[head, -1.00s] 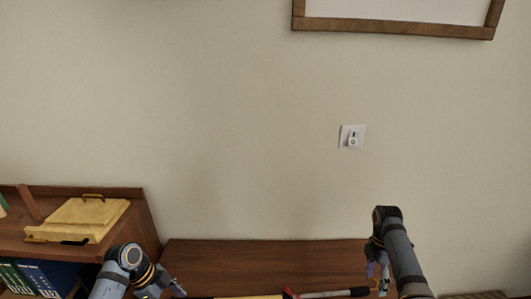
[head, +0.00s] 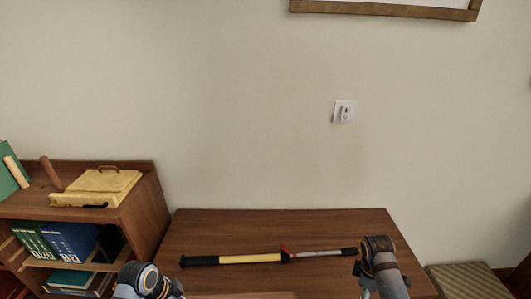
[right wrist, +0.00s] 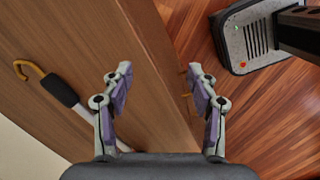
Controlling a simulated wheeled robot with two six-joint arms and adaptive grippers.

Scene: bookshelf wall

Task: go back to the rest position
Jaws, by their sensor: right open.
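My right gripper (right wrist: 160,78) is open, with its two fingers well apart and nothing between them. In the right wrist view it is over the edge of the wooden desk, with floor to the right. In the head view my right arm is at the desk's right side, and its fingers are mostly hidden or cut off. My left arm comes in at the bottom left, in front of the shelf. Its gripper (head: 176,290) is barely visible at the bottom edge, and its jaws cannot be made out.
A long yellow, red and grey tool (head: 250,258) with black ends lies across the wooden desk (head: 290,225). A shelf (head: 148,200) at left holds a yellow case (head: 100,186) and binders (head: 68,242). A striped seat (head: 468,280) stands at right. The wall has a switch (head: 344,112).

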